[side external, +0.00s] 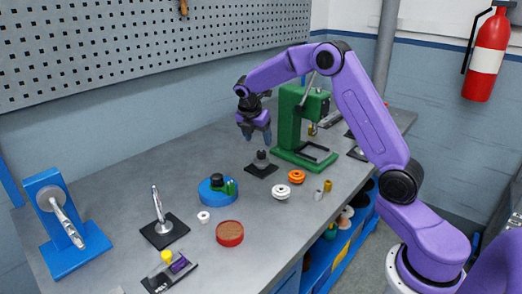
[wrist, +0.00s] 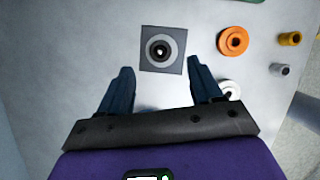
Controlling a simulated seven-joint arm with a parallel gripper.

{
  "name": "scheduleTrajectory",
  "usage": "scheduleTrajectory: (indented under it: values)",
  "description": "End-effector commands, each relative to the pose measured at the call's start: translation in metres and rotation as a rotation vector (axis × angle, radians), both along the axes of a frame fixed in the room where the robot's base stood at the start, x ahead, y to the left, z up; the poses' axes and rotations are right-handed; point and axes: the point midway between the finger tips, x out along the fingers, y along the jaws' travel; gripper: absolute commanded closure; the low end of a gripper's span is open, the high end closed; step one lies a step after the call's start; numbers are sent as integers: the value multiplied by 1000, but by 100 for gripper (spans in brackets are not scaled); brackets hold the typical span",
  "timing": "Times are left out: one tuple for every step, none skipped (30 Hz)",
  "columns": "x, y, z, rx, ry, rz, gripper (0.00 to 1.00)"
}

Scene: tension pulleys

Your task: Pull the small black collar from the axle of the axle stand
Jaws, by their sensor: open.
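The axle stand (side external: 261,171) has a dark square base and stands on the bench below my gripper. From above, in the wrist view, its square base (wrist: 147,64) lies just ahead of my fingertips. The black collar (side external: 261,155) sits around the axle at the top of the stand. In the wrist view the collar (wrist: 153,51) is a dark ring around a bright axle end. My gripper (side external: 257,138) is open and empty, above the stand and apart from it. Its two blue fingers (wrist: 161,78) point toward the stand in the wrist view.
A green press (side external: 288,125) stands close behind on the right. An orange pulley (side external: 296,176) and a white pulley (side external: 281,192) lie in front to the right. A blue round holder (side external: 208,195) is to the left. Small gold and grey cylinders (side external: 318,195) stand near the front edge.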

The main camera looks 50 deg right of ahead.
Motion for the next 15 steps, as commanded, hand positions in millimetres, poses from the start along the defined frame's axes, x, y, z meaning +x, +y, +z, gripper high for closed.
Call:
scheduleTrajectory:
  values:
    - [0,-4,-10,0,4,-1,35]
    - [0,-6,-14,0,4,-1,35]
    - [1,-9,-21,-1,3,0,35]
    - [2,-10,-25,-1,4,-1,35]
    - [2,-12,-29,-1,3,0,35]
    - [3,-14,-35,0,3,0,35]
    - [3,-16,-39,0,3,-1,35]
    - [4,-17,-43,0,3,-1,35]
    - [4,-19,-47,0,2,-1,35]
    - [5,-20,-50,-1,2,0,35]
    - [5,-21,-53,-1,2,0,35]
    - [6,-22,-56,-1,2,0,35]
    - [6,-23,-58,0,1,1,35]
    - [6,-24,-60,0,1,1,35]
    - [6,-25,-62,0,0,1,35]
